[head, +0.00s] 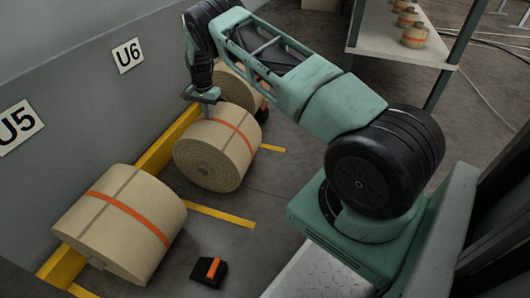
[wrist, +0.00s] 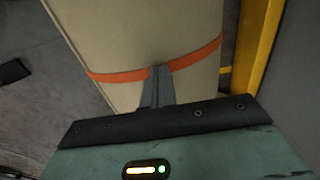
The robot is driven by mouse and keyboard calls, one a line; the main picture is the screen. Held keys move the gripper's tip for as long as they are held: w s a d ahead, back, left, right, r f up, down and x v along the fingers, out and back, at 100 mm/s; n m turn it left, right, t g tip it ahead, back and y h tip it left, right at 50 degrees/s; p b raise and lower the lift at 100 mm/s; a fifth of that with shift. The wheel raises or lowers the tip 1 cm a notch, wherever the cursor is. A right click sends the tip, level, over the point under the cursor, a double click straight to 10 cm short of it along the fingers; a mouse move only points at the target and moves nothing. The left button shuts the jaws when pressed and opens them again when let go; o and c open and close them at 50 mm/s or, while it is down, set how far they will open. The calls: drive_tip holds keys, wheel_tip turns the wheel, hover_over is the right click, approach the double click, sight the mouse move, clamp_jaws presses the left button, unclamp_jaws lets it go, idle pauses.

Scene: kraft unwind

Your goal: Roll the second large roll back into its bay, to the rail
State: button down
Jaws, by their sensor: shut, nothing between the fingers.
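The middle large roll (head: 215,150), tan with an orange band, lies on its side on the floor. It fills the upper middle of the wrist view (wrist: 140,35). My gripper (head: 207,113) points down at the roll's upper side; its shut, empty fingers (wrist: 160,72) overlap the orange band in the wrist view. Whether they touch it I cannot tell. The yellow rail (head: 168,143) runs along the wall; in the wrist view the rail (wrist: 256,50) is at right, with a dark strip between it and the roll. Yellow floor lines (head: 222,214) mark the bay.
Another large roll (head: 120,225) lies at front left, near the rail. A third roll (head: 240,85) is behind my gripper. A black block with an orange stripe (head: 209,271) is on the floor. Signs U5 (head: 18,125) and U6 (head: 128,56) hang on the wall. A shelf (head: 400,45) stands at upper right.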

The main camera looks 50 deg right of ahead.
sight(200, 119)
drive_tip(key=shift+w+a+f+b, duration=0.1)
drive_tip(key=shift+w+a+b, duration=0.2)
drive_tip(key=shift+w+b, duration=0.35)
drive_tip(key=shift+w+a+f+b, duration=0.1)
drive_tip(key=shift+w+a+b, duration=0.25)
drive_tip(key=shift+w, duration=0.35)
drive_tip(key=shift+w+a+f+b, duration=0.1)
drive_tip(key=shift+w+f+b, duration=0.05)
drive_tip(key=shift+w+b, duration=0.55)
drive_tip(key=shift+w+a+b, duration=0.2)
drive_tip(key=shift+w+b, duration=0.15)
drive_tip(key=shift+b, duration=0.15)
drive_tip(key=shift+r, duration=0.3)
drive_tip(key=shift+r+p, duration=1.95)
drive_tip(key=shift+r, duration=0.45)
